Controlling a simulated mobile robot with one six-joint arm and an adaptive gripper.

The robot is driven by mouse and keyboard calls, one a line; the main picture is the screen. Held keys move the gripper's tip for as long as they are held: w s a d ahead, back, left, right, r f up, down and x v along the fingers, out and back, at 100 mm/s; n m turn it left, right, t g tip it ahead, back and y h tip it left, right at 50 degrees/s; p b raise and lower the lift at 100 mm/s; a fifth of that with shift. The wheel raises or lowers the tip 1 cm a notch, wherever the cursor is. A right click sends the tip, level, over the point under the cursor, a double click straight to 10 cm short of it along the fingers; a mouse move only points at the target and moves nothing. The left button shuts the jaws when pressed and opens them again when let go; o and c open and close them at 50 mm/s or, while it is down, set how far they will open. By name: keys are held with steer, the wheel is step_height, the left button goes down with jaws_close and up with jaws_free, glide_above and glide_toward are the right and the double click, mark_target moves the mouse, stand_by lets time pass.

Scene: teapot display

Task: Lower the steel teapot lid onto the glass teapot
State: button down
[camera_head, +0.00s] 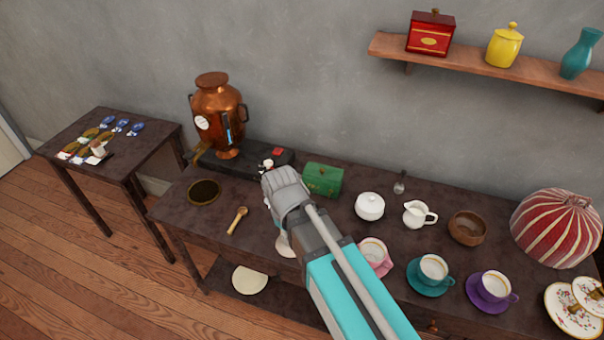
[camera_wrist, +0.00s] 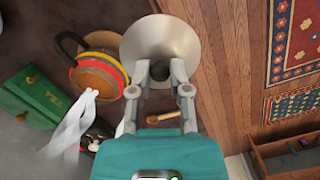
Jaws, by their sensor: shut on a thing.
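My gripper (camera_wrist: 160,75) is shut on the dark knob of the steel lid (camera_wrist: 160,38), in the wrist view. The lid is a wide, pale metal disc, held clear of the tabletop. In the head view a pale part of it (camera_head: 285,246) seems to show past my arm, which hides my gripper. A round amber body with red and yellow bands and a dark curved handle, apparently the glass teapot (camera_wrist: 98,76), lies left of the lid in the wrist view. The lid and a finger are apart from or overlap its edge; the height gap cannot be told. My arm hides the teapot in the head view.
A green tea tin (camera_head: 322,180) and white sugar pot (camera_head: 369,206) stand behind my arm. A wooden spoon (camera_head: 237,221) lies left. Cups, including a pink one (camera_head: 376,254), stand right. A copper urn (camera_head: 217,110) is at the back left. The table's front edge is close.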

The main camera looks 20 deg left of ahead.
steer(key=shift+w+d, duration=0.15)
steer(key=shift+w, duration=0.05)
steer(key=w+a+r+p, duration=0.1)
steer(key=w+r+p, duration=0.2)
steer(key=w, duration=0.4)
steer(key=w+a+r+p, duration=0.1)
steer(key=w+r+p, duration=0.3)
steer(key=w, duration=0.3)
steer(key=shift+s+f, duration=0.1)
steer(key=shift+f, duration=0.05)
steer(key=shift+f+b, duration=2.4)
steer(key=shift+b, duration=0.15)
steer(key=shift+f, duration=0.1)
steer(key=shift+f+b, duration=1.35)
steer(key=shift+b, duration=0.1)
steer(key=shift+f, duration=0.2)
